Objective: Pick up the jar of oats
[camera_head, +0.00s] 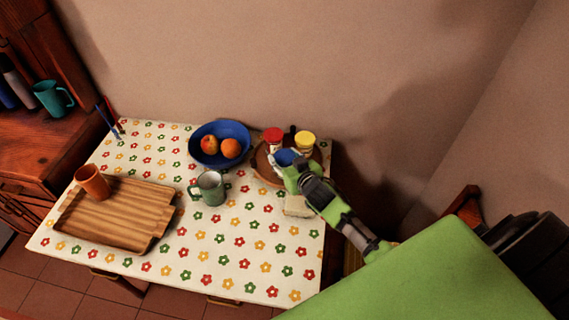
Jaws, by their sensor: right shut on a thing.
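Several small containers are grouped at the back right of the table, on and around a round brown board (262,169). One jar has a red lid (273,134) and one has a yellow lid (305,138). My right gripper (287,161) is shut at the board's front, on a pale thing with a blue top (287,156). The fingers hide most of this thing. No label can be read, so I cannot tell by sight which container holds oats, or whether the held thing touches the board. My left gripper is not in view.
A blue bowl (203,130) with fruit stands left of the board. A grey-green mug (211,189) stands in front of it. A wooden tray (117,222) with an orange cup (92,182) lies at left. A pale block (298,206) lies below my right gripper. The table's front middle is clear.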

